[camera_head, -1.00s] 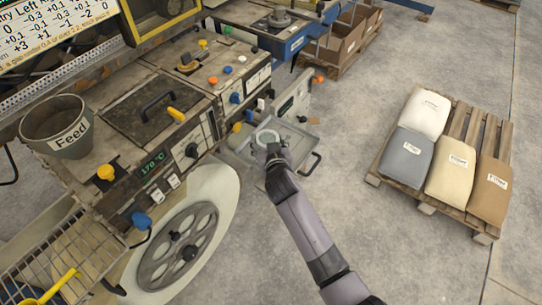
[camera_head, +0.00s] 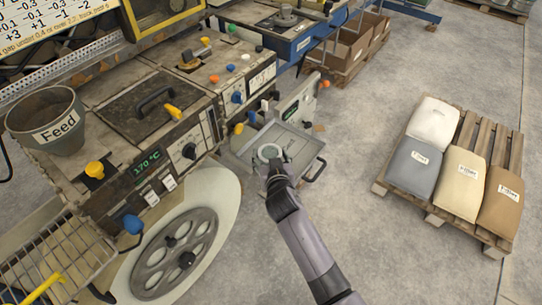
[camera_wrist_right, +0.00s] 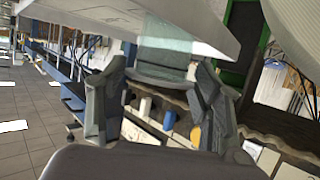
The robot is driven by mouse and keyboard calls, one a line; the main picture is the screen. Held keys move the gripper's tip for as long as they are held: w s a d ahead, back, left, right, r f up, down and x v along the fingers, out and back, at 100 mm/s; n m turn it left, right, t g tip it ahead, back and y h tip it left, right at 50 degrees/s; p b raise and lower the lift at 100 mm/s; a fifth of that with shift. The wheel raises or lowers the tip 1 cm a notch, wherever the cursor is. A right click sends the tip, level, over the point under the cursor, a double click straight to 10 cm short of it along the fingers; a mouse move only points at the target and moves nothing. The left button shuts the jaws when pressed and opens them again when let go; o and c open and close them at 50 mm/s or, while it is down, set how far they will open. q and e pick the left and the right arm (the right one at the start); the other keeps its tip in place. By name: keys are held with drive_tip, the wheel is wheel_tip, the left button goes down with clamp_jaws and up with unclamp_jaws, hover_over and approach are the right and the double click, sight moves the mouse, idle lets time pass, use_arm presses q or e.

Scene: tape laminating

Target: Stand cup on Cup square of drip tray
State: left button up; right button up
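The cup (camera_head: 268,153) shows from above as a pale ring over the drip tray (camera_head: 300,147). It is upright, with its base at or very near the tray; any small gap is hard to tell. Which square it is over is not readable. My right gripper (camera_head: 277,164) is at the cup's near side. In the right wrist view, which is upside down, the translucent cup (camera_wrist_right: 165,62) lies just beyond and between the spread fingertips (camera_wrist_right: 163,75). The fingers look open, with a small gap on the cup's left side. My left gripper is not in view.
The machine with knobs and a feed bucket (camera_head: 48,120) stands left of the tray. A tray handle (camera_head: 316,170) is at the right edge. A pallet (camera_head: 378,187) with several sacks is on the floor farther right. The floor between is clear.

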drive_tip(key=o, duration=0.3)
drive_tip(key=shift+r, duration=0.25)
drive_tip(key=v, duration=1.2)
